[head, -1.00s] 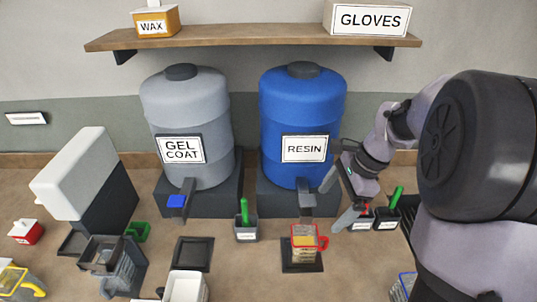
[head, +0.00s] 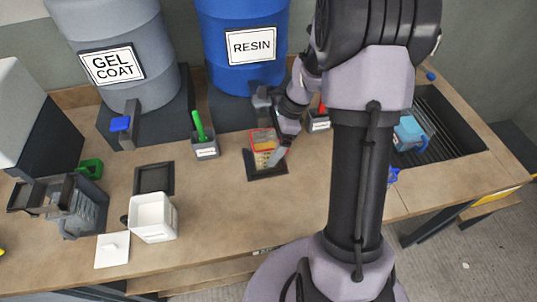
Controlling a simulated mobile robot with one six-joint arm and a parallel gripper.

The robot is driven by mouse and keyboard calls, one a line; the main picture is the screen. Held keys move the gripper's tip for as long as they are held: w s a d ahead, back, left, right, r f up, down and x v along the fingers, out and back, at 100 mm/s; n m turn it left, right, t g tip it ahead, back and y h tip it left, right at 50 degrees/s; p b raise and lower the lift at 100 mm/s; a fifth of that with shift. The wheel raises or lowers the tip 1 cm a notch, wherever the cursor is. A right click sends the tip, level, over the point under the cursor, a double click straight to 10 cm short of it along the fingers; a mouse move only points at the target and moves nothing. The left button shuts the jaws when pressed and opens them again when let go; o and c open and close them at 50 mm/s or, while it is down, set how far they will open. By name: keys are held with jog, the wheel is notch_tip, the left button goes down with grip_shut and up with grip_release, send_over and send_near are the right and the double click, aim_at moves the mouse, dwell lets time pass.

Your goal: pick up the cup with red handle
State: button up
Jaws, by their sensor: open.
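The cup with the red handle (head: 263,141) stands on a dark square pad (head: 267,179) below the tap of the blue resin drum. Its clear body has a red rim and yellowish contents. Its handle side is mostly hidden by my gripper. My gripper (head: 279,150) is open, and a pale finger reaches down at the right side of the cup. I cannot tell whether it touches the cup. My arm hides the bench right of the gripper.
The resin drum (head: 240,45) and gel coat drum (head: 118,52) stand behind. A grey holder with a green-handled tool (head: 204,147) is left of the cup. An empty dark pad (head: 154,178) and white container (head: 152,218) are farther left. A blue cup (head: 410,132) sits by a grate at right.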

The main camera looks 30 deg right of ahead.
jog(key=shift+a+f, duration=0.15)
jog(key=shift+f, duration=0.3)
jog(key=shift+r, duration=0.15)
jog(key=shift+c, duration=0.6)
jog(key=c, duration=1.9)
